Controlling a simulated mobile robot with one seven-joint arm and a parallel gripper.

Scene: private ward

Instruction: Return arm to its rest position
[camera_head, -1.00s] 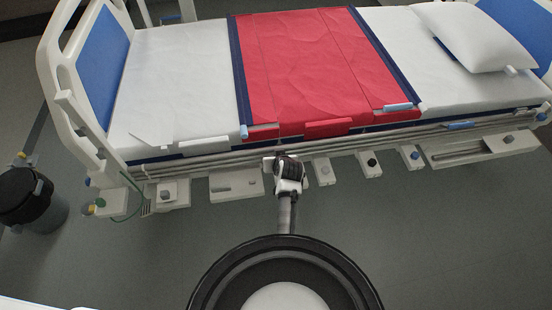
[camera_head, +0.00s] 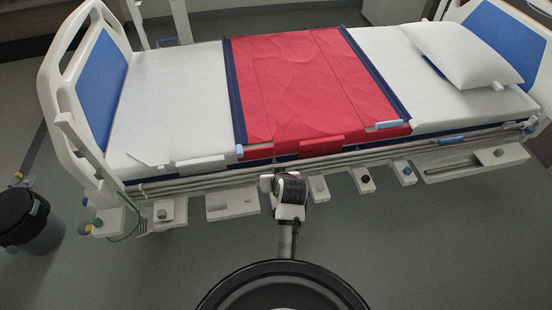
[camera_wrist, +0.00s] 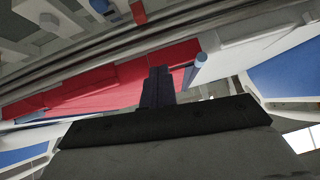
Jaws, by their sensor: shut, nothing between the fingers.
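My arm stands in front of the long side of a hospital bed in the head view, and its dark wrist joint (camera_head: 291,188) shows near the bed's side rail. In the wrist view my gripper (camera_wrist: 157,75) has its dark fingers together with nothing between them. Behind the fingers the red cover (camera_wrist: 110,80) and the underside of the bed's edge show at a tilt. I cannot tell how far the fingers are from the bed. In the head view the gripper's fingers are not clearly visible.
The bed holds a red cover (camera_head: 305,85) across its middle and a white pillow (camera_head: 463,55) at the right. Side panels and rails (camera_head: 232,205) run along its near side. A black bin (camera_head: 22,218) stands at the left. The grey floor (camera_head: 430,250) at right front is clear.

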